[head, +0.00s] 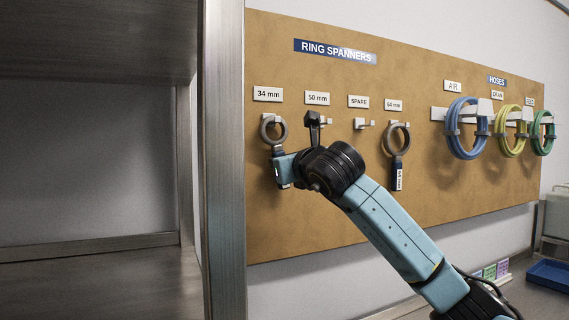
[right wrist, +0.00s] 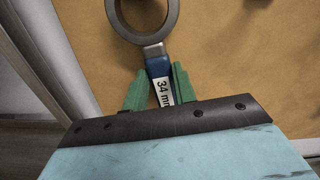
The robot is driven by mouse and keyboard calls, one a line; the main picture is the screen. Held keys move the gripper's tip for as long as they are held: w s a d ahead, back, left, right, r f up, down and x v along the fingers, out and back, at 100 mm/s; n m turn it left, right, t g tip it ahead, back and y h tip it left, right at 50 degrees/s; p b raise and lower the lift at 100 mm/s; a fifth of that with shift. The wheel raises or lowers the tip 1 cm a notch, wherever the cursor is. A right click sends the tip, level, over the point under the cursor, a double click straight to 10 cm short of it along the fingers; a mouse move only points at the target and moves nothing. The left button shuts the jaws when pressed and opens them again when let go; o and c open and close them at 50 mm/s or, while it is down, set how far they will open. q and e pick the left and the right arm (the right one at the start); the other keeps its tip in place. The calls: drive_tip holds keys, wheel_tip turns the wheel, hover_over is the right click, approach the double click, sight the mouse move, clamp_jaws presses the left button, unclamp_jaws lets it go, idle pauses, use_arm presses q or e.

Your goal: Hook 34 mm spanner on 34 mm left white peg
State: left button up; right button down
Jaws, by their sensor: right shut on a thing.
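The 34 mm spanner has a grey ring (head: 273,130) and a blue handle; its "34 mm" label (right wrist: 162,91) shows in the right wrist view. My right gripper (head: 281,168) is shut on the handle, with green fingers (right wrist: 160,88) on both sides of it. The spanner is upright, ring on top. In the head view the ring is at the white peg (head: 267,117) under the "34 mm" sign (head: 268,94). The peg's top shows at the ring's upper edge; I cannot tell whether the ring hangs on it. My left gripper is not in view.
The brown board (head: 330,215) also has a 50 mm peg (head: 327,122), a spare peg (head: 362,124) and a 64 mm peg holding another spanner (head: 398,140). Hoses (head: 462,150) hang at the right. A metal post (head: 224,160) stands close left of the spanner.

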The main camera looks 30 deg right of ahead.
idle(0.3)
drive_tip(key=c, duration=1.1)
unclamp_jaws()
drive_tip(key=shift+o, duration=0.2)
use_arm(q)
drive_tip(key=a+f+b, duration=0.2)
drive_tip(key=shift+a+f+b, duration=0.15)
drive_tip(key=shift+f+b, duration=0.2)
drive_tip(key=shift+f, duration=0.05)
use_arm(e)
drive_tip(key=s, duration=1.3)
drive_tip(key=shift+s+a, duration=0.2)
drive_tip(key=shift+a, duration=0.2)
